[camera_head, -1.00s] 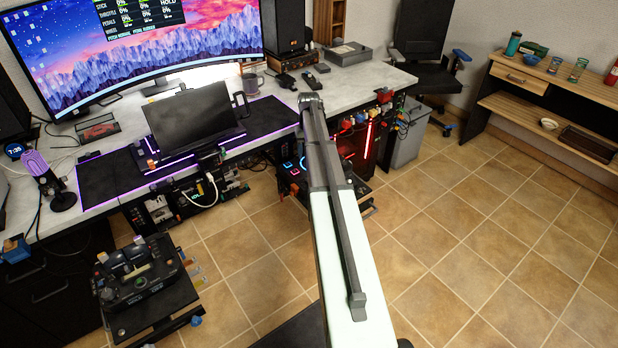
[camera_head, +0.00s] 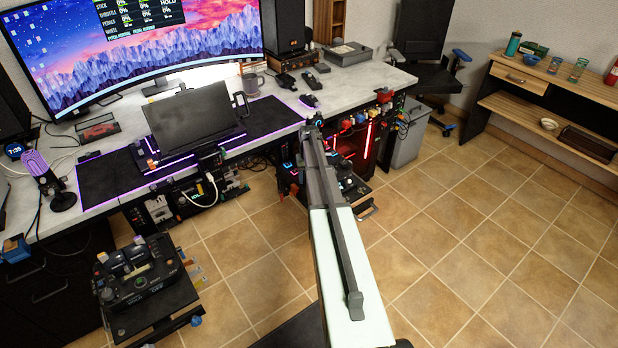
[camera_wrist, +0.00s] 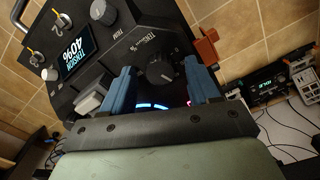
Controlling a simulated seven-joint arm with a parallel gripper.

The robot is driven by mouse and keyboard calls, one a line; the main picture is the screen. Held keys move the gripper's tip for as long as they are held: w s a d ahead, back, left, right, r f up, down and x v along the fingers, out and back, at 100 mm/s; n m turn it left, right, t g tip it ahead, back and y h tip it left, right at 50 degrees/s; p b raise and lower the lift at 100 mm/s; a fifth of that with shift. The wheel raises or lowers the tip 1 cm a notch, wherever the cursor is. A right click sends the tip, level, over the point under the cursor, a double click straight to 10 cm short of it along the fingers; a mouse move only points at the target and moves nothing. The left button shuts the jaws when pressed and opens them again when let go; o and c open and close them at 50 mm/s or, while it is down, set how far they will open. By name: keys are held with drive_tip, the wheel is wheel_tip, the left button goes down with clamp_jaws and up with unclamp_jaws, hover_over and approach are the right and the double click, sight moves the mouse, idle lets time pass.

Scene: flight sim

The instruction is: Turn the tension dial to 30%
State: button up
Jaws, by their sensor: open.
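The tension dial (camera_wrist: 160,75) is a dark round knob with a pointer line, on a dark control panel (camera_wrist: 128,28) in the wrist view. Small marks and a TENSION label sit beside it. The panel's small display (camera_wrist: 76,50) reads TENSION 40%, turned sideways. My gripper (camera_wrist: 158,68) is open, with one blue finger on each side of the dial. I cannot tell whether either finger touches it. In the head view my gripper (camera_head: 311,130) is at the far end of my arm, by the desk's front edge; the dial cannot be made out there.
Other knobs (camera_wrist: 103,11) and a pale button (camera_wrist: 87,104) are on the panel. An orange-brown part (camera_wrist: 206,50) stands close to the right finger. In the head view, the desk (camera_head: 360,85) is beyond my gripper, and a throttle unit (camera_head: 140,275) stands at lower left.

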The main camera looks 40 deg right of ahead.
drive_tip(key=shift+f, duration=0.15)
drive_tip(key=c, duration=1)
